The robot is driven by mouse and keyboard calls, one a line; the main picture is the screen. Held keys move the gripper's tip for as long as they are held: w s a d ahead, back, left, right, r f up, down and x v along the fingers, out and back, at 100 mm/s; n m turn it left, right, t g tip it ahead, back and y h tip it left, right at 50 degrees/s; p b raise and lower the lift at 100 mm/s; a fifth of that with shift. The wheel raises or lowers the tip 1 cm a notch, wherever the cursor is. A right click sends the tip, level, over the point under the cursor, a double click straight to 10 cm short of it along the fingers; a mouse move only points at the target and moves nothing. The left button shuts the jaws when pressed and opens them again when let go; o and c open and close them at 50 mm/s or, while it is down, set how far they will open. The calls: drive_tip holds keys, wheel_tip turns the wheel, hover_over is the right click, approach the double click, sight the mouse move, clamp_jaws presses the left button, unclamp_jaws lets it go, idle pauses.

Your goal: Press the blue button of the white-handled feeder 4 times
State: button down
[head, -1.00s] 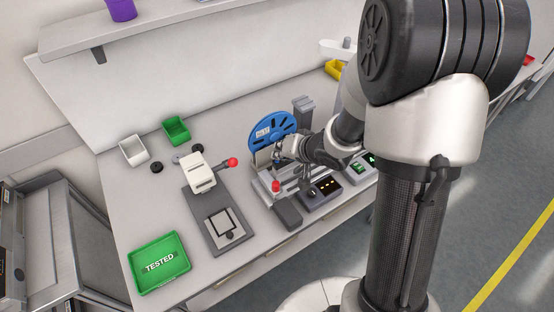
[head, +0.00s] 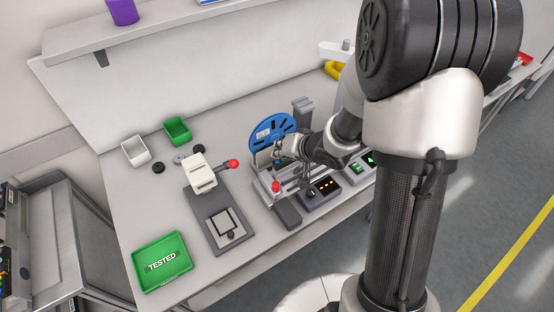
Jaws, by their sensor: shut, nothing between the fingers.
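My gripper (head: 279,157) is small in the head view, in front of the blue reel (head: 270,132) on the bench. Its fingers are shut with nothing seen between them. Below it stands a feeder-like unit with a red knob (head: 276,187) and pale rails. My wrist and forearm cover the right side of this unit. I cannot make out a white handle or a blue button; they may be hidden or too small. Whether the fingertips touch anything cannot be told.
A grey fixture (head: 214,210) with a cream block and red-tipped lever stands to the left. A green TESTED tray (head: 162,262) lies at the front left. Small dark boxes with lit displays (head: 322,192) stand to the right. The bench between tray and bins is mostly clear.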

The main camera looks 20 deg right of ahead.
sight(280, 161)
drive_tip(key=shift+r, duration=0.1)
wheel_tip(280, 161, up, 5)
drive_tip(key=p, duration=0.5)
drive_tip(key=shift+p, duration=0.4)
idle(1.4)
drive_tip(key=r+n, duration=0.1)
drive_tip(key=n, duration=0.5)
drive_tip(key=a+r+n+b, duration=0.1)
drive_tip(key=n, duration=0.5)
drive_tip(key=r+n, duration=0.1)
drive_tip(key=n, duration=0.6)
drive_tip(key=shift+s+a+r+y, duration=0.3)
drive_tip(key=shift+s+r+y, duration=0.05)
drive_tip(key=shift+s+y, duration=0.05)
drive_tip(key=shift+f, duration=0.1)
